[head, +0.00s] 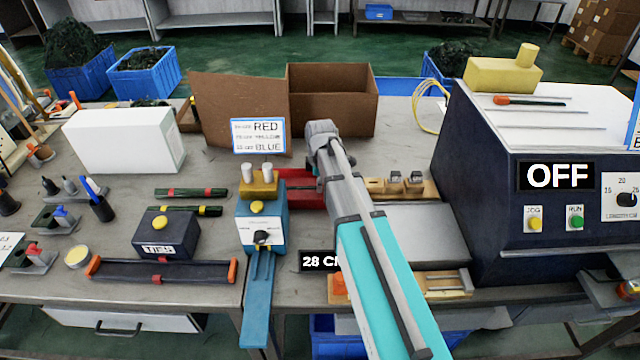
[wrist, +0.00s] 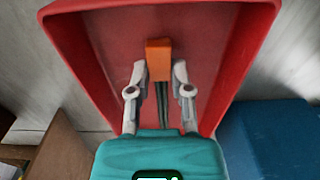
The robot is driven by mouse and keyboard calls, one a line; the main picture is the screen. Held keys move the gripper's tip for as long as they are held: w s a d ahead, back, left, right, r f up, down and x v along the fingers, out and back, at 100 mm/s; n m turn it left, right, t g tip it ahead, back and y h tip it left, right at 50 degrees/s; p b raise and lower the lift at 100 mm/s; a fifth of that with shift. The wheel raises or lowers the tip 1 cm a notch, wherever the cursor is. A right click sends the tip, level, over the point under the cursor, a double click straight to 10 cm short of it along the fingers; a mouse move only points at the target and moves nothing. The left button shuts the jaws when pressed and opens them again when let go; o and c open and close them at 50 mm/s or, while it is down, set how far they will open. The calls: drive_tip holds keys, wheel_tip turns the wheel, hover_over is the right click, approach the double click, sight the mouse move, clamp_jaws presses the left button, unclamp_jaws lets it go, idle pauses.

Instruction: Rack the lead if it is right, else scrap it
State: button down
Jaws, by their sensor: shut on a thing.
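In the wrist view, my gripper (wrist: 158,78) is shut on the lead, with its orange end block (wrist: 159,52) between the fingertips and dark wires (wrist: 162,105) running back toward the palm. The lead is over the inside of a red tray (wrist: 85,50); I cannot tell whether it touches the bottom. In the head view, the red tray (head: 292,176) is partly hidden by my arm, which also hides the gripper and the lead. A sign (head: 258,136) reads RED, YELLOW and BLUE beside smaller print. A label (head: 318,262) reads 28 C, its end covered by my arm.
Left of the tray stands a blue device (head: 262,218) with a dial. Right of it are a wooden block (head: 428,190) with grey pieces and a dark machine (head: 480,200) showing OFF. A cardboard box (head: 345,90) stands behind. A TIES box (head: 165,232) is at left.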

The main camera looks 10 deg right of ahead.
drive_tip(key=shift+f, duration=0.5)
drive_tip(key=shift+c, duration=2.3)
unclamp_jaws()
drive_tip(key=shift+r, duration=0.2)
